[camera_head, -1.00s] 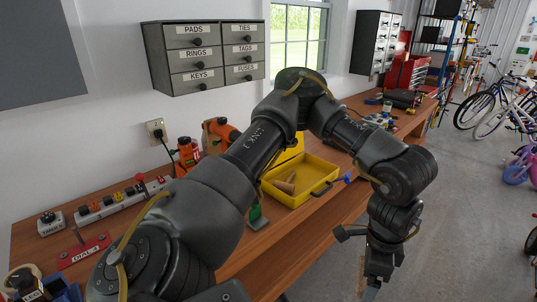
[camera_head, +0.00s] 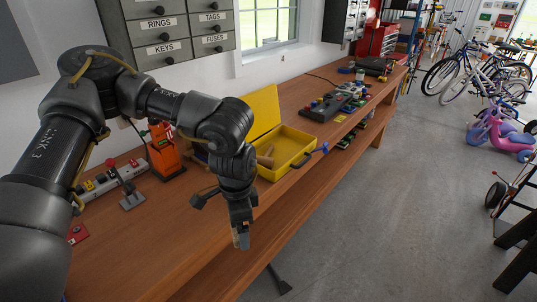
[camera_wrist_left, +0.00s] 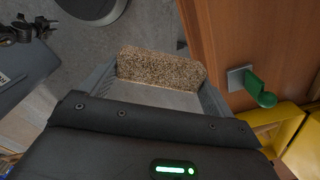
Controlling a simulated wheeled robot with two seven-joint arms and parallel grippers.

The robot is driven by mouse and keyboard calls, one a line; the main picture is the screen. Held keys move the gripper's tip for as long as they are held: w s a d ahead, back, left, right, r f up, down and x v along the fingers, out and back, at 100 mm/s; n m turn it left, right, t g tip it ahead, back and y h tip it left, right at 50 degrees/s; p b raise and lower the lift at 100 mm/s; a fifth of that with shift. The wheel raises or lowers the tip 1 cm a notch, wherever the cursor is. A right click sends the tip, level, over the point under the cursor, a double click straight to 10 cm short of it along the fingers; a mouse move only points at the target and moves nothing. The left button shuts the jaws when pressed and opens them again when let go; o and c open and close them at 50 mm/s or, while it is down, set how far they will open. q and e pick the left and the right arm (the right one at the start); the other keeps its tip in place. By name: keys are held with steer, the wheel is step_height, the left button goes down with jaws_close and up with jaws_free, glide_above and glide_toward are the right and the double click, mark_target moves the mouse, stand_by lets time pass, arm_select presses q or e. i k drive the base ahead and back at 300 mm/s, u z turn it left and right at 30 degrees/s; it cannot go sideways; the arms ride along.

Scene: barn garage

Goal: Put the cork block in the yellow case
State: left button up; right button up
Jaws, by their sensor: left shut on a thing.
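The yellow case (camera_head: 300,160) stands open on the workbench, its lid raised at the back. Tan wooden-looking pieces (camera_head: 266,156) are inside at its left. My left gripper (camera_head: 241,238) points down at the bench's front edge, nearer to me than the case and left of it. In the left wrist view it is shut on the speckled brown cork block (camera_wrist_left: 160,70), which lies across between the fingers. In the head view the block is mostly hidden by the fingers. Part of the yellow case (camera_wrist_left: 290,135) shows at the wrist view's lower right. My right gripper is in neither view.
An orange device (camera_head: 164,148) and a power strip (camera_head: 97,187) stand left. A dark control box (camera_head: 338,102) lies beyond the case.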

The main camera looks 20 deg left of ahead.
mark_target(293, 143)
steer(key=i, duration=1.65)
